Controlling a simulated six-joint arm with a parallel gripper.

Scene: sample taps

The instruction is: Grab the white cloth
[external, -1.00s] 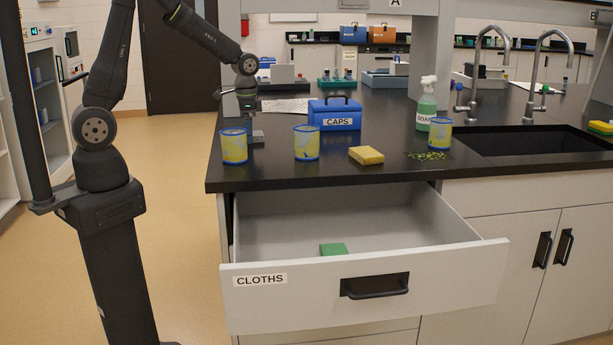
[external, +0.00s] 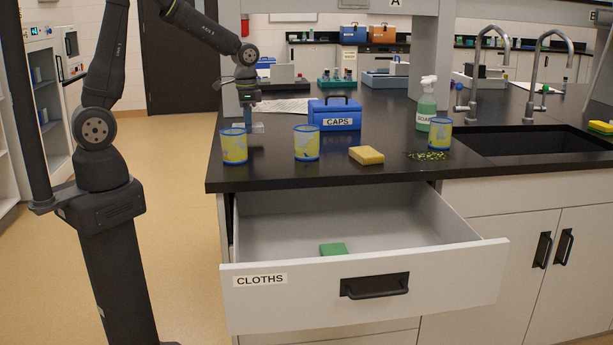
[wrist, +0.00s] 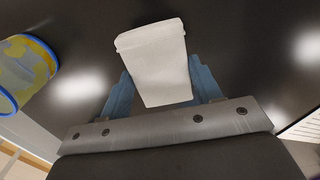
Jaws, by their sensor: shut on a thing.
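In the external view my gripper (external: 248,120) is over the left end of the black counter, behind the left blue-and-yellow cup.
Blue-rimmed cups stand at the left (external: 234,147), middle (external: 307,143) and right (external: 440,134). A blue CAPS box (external: 334,116), yellow sponge (external: 366,155) and soap bottle (external: 426,106) are on the counter. The open CLOTHS drawer (external: 450,272) holds a green cloth (external: 333,249).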

